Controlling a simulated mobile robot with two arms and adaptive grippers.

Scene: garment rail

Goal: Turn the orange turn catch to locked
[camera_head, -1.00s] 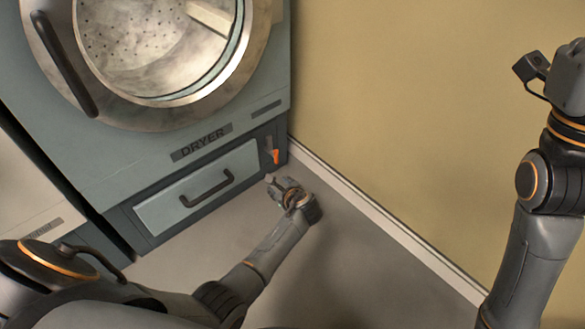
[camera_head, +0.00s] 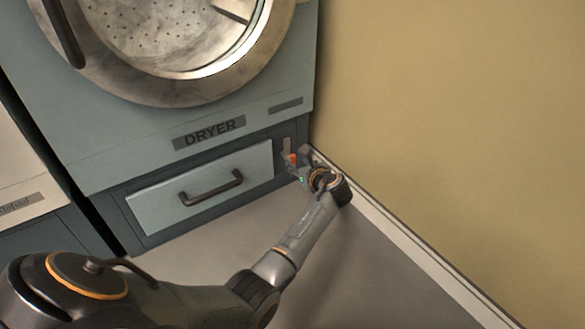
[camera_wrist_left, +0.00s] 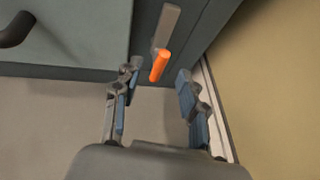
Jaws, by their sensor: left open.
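The orange turn catch (camera_head: 292,159) sits at the lower right corner of the dryer, beside the drawer. In the left wrist view the orange catch (camera_wrist_left: 160,65) shows as a short tilted bar below a grey plate (camera_wrist_left: 166,26). My left gripper (camera_head: 302,165) is at the catch in the head view and partly covers it. In the left wrist view my left gripper (camera_wrist_left: 157,85) is open, with one finger on each side of the catch's line. The fingers look apart from it. My right gripper is not in view.
The dryer drawer (camera_head: 230,170) with its dark handle (camera_head: 212,190) is left of the catch. A yellow wall (camera_head: 440,130) with a white skirting board (camera_head: 400,251) stands close on the right. The grey floor (camera_head: 215,250) is clear.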

